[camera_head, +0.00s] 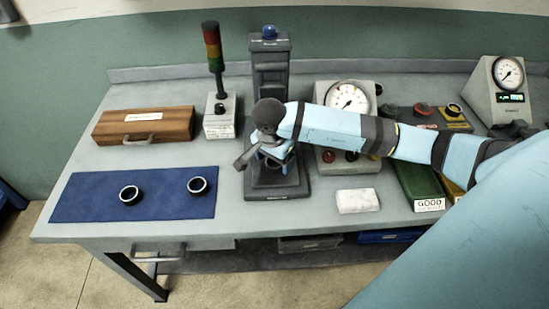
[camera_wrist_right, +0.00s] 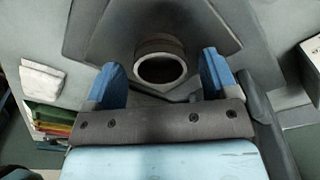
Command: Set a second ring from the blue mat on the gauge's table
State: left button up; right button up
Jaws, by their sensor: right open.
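Two dark rings with pale rims lie apart on the blue mat (camera_head: 90,205): one ring (camera_head: 129,195) near its middle, another ring (camera_head: 197,186) at its right. My right gripper (camera_head: 272,158) is over the base of a tall grey stand (camera_head: 270,60) with a blue top, which it partly hides. In the right wrist view its blue fingers (camera_wrist_right: 160,82) are open, on either side of a ring-shaped piece (camera_wrist_right: 160,48) with a pale rim. I cannot tell whether this piece is a loose ring or part of the stand. My left gripper is not in view.
A wooden case (camera_head: 120,122) and a signal tower (camera_head: 212,60) stand behind the mat. A dial unit (camera_head: 335,160) stands right of the stand, with a white block (camera_head: 357,200) in front. A green GOOD tray (camera_head: 420,182) and another dial unit (camera_head: 507,105) are further right.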

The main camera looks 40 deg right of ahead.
notch_tip(320, 180, up, 12)
jog(key=a+b, duration=0.1)
jog(key=shift+s+a, duration=0.2)
jog(key=shift+s, duration=0.05)
dwell(0.4)
jog(key=shift+f, duration=0.1)
